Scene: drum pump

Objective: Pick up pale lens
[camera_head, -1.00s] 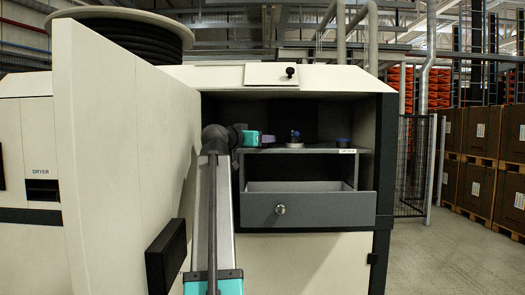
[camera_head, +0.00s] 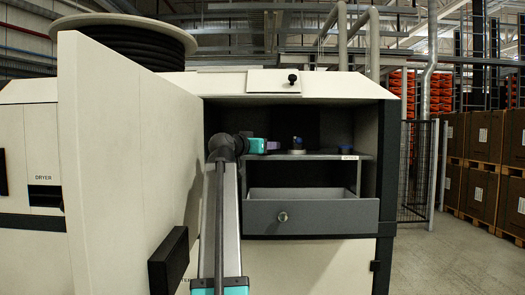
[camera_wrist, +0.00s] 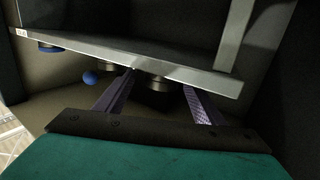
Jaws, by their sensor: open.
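I cannot make out a lens that is clearly pale. A small dark round piece (camera_wrist: 158,86) stands on the shelf between my finger tips in the wrist view; its top is hard to see. My gripper (camera_wrist: 159,80) is open, with one purple finger on each side of that piece, and holds nothing. In the head view my gripper (camera_head: 275,146) reaches in from the left just above the shelf. A small dark piece with blue on it (camera_head: 297,143) stands just right of the finger tips.
The grey shelf (camera_head: 310,157) sits above a grey drawer (camera_head: 312,214) inside the cabinet. In the wrist view a blue ball (camera_wrist: 90,77) and a blue-rimmed disc (camera_wrist: 48,48) stand left of the fingers. The open cabinet door (camera_head: 130,150) stands left of my arm.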

